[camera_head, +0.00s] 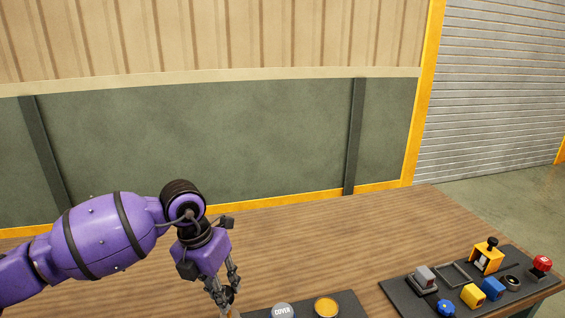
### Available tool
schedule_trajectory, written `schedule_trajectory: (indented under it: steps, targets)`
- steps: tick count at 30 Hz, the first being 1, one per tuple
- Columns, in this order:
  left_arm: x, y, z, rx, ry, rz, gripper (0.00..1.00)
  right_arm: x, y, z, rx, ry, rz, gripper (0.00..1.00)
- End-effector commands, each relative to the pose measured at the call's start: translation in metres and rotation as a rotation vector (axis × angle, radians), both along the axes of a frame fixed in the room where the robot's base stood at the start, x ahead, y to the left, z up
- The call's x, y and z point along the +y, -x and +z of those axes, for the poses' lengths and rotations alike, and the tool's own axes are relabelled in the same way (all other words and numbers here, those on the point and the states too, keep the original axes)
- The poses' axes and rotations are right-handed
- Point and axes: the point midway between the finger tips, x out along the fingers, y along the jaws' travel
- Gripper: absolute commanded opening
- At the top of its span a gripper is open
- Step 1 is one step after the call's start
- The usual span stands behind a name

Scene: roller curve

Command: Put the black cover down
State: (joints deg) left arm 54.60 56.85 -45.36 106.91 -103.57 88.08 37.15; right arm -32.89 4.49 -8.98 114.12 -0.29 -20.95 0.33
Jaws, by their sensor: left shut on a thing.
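My left gripper (226,300) reaches down at the bottom edge of the head view, left of a dark mat (349,301). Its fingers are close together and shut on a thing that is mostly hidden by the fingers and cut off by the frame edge. I cannot make out its shape or colour, so I cannot confirm it is the black cover. My right gripper is not in view.
A dark board (401,297) at the right of the wooden table (330,235) holds a yellow block with a black knob (487,256), a red button (541,264), a grey block (424,277) and several small blue and yellow parts. The table's middle and back are clear.

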Motion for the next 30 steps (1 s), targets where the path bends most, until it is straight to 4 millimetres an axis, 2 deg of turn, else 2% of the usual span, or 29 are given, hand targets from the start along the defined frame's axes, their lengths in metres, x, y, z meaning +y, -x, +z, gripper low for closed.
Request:
schedule_trajectory:
  steps: [14,30]
  targets:
    - [0.006,0.03,-0.004,0.003,-0.001,-1.028,0.0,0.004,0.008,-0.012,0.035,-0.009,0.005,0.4]
    - [0.013,0.071,0.009,0.003,-0.004,-2.387,0.0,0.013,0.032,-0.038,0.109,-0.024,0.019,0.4]
